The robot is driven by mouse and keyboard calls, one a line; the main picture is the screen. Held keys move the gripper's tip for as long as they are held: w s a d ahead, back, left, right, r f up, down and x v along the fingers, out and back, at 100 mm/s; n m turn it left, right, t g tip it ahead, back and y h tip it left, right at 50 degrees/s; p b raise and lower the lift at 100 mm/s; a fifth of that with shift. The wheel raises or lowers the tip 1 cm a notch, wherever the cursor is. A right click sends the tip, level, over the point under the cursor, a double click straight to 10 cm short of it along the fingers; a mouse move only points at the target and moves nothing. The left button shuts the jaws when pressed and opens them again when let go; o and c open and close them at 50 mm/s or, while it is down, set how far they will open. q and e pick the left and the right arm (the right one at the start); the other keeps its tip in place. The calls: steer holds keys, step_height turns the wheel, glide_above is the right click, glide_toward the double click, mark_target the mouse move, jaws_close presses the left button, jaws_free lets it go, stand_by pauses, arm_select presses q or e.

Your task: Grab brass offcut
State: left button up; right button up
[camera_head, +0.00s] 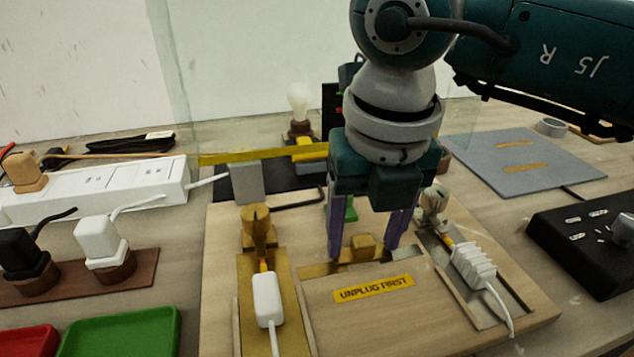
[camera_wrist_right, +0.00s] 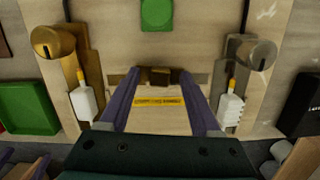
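The brass offcut (camera_head: 362,243) is a small brass-coloured block at the back of the wooden board's middle section, behind the yellow "UNPLUG FIRST" label (camera_head: 374,289). My right gripper (camera_head: 364,252) points down over it, open, with one purple finger on each side and a visible gap to the block. In the right wrist view the block (camera_wrist_right: 159,79) sits between the two fingertips, apart from both. My left gripper is not in view.
White plugs on cords lie in brass (camera_head: 267,297) and silver (camera_head: 473,262) fixtures either side. A bulb (camera_head: 299,98) stands behind. A white power strip (camera_head: 100,190) and green tray (camera_head: 122,333) are left; a grey mat (camera_head: 550,175) and black box (camera_head: 580,245) are right.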

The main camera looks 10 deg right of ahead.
jaws_close()
stand_by(0.3)
steer(key=shift+r, duration=0.1)
